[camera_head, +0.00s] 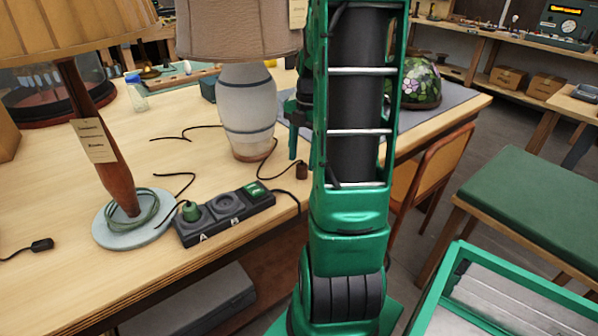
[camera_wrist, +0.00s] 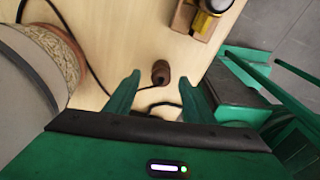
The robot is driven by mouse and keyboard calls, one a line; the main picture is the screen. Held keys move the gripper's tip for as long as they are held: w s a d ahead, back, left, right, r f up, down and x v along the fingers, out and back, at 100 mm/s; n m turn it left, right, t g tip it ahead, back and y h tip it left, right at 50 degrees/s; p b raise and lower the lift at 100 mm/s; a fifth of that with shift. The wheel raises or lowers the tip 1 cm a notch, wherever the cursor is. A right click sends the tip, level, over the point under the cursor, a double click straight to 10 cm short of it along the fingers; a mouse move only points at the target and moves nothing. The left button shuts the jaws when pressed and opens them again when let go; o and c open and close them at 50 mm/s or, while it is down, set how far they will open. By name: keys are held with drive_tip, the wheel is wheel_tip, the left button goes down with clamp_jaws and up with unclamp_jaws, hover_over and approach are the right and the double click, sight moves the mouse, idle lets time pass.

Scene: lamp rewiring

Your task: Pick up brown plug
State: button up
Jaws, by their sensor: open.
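The brown plug (camera_head: 302,170) stands on the wooden table near its front edge, just left of my arm in the head view. In the wrist view the brown plug (camera_wrist: 160,72) lies ahead, centred in the gap between my gripper's fingertips (camera_wrist: 162,82), with bare table around it. The green fingers are apart and empty. Neither finger visibly touches the plug; the height between them is hard to judge. In the head view my gripper (camera_head: 292,140) is mostly hidden behind my arm, with a green finger pointing down near the plug.
A white striped lamp (camera_head: 247,110) stands close left of the plug. A black power strip (camera_head: 238,222) holds a green plug (camera_head: 191,211) in socket A. A wooden lamp (camera_head: 95,145) stands farther left. A chair (camera_head: 430,165) is right of the table.

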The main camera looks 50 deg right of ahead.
sight(302, 164)
drive_tip(key=shift+a+f, duration=0.15)
drive_tip(key=shift+f, duration=0.75)
drive_tip(key=shift+a+f, duration=0.1)
drive_tip(key=shift+f, duration=0.8)
drive_tip(key=c, duration=1.1)
drive_tip(key=shift+c, duration=0.2)
drive_tip(key=shift+r, duration=0.15)
